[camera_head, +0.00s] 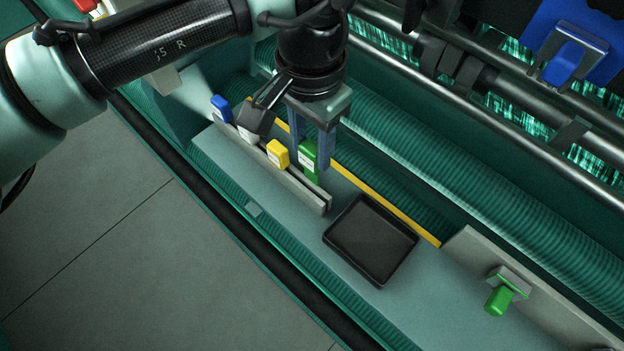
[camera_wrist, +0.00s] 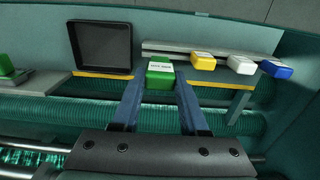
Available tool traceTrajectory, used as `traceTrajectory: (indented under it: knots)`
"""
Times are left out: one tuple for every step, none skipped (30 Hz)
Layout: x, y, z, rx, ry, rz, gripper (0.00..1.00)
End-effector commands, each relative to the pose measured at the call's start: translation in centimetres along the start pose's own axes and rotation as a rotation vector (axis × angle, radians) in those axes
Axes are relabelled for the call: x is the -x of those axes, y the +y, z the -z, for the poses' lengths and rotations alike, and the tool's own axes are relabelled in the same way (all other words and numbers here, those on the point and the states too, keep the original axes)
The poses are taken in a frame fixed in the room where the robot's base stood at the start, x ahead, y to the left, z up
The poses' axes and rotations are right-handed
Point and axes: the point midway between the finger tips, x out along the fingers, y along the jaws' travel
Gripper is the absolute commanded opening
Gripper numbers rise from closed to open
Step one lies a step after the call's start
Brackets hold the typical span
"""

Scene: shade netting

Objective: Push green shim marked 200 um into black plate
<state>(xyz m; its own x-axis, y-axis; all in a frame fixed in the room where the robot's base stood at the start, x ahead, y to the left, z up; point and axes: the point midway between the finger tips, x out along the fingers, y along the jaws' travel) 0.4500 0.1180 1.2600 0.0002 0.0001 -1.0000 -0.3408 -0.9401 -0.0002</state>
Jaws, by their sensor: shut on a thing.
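The green shim (camera_head: 308,158) is upright between the two blue-grey fingers of my gripper (camera_head: 312,157), which is shut on it. In the wrist view the green shim (camera_wrist: 160,79) has a white label, too small to read surely, and sits between the fingertips (camera_wrist: 160,82). It is at the right end of the grey slotted rack (camera_head: 290,178); I cannot tell whether its lower end is still in the slot. The black plate (camera_head: 370,240) is a square, raised-rim tray, empty, right of the rack. It also shows in the wrist view (camera_wrist: 102,47).
Yellow (camera_head: 278,153), white (camera_head: 247,136) and blue (camera_head: 221,109) shims stand in the rack left of the green one. A yellow strip (camera_head: 385,203) runs along the shelf's far edge. A green knob on a bracket (camera_head: 500,298) stands at right. Metal rollers lie behind.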

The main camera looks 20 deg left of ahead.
Motion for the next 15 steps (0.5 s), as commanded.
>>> traceTrajectory:
  knots:
    - [0.0,0.0,0.0,0.000,0.000,0.000,0.00]
    - [0.0,0.0,0.0,0.000,0.000,0.000,0.00]
    - [0.0,0.0,0.0,0.000,0.000,0.000,0.00]
    - [0.1,0.0,0.0,0.000,0.000,0.000,0.00]
    - [0.1,0.0,0.0,0.000,0.000,0.000,0.00]
    - [0.3,0.0,0.0,0.000,0.000,0.000,0.00]
    - [0.5,0.0,0.0,0.000,0.001,0.000,0.00]
    - [0.7,0.0,0.0,0.000,0.001,-0.001,0.00]
    - [1.0,0.0,0.0,0.000,0.001,-0.001,0.00]
    - [1.2,0.0,0.0,0.000,0.001,-0.001,0.00]
    - [1.5,0.0,0.0,0.000,0.001,-0.002,0.00]
    - [1.9,0.1,0.0,0.000,0.000,-0.002,0.00]
    - [2.1,0.1,0.0,0.000,0.000,-0.002,0.00]
    - [2.4,0.1,0.0,0.000,0.000,-0.002,0.00]
    - [2.7,0.0,0.0,0.000,0.000,-0.002,0.00]
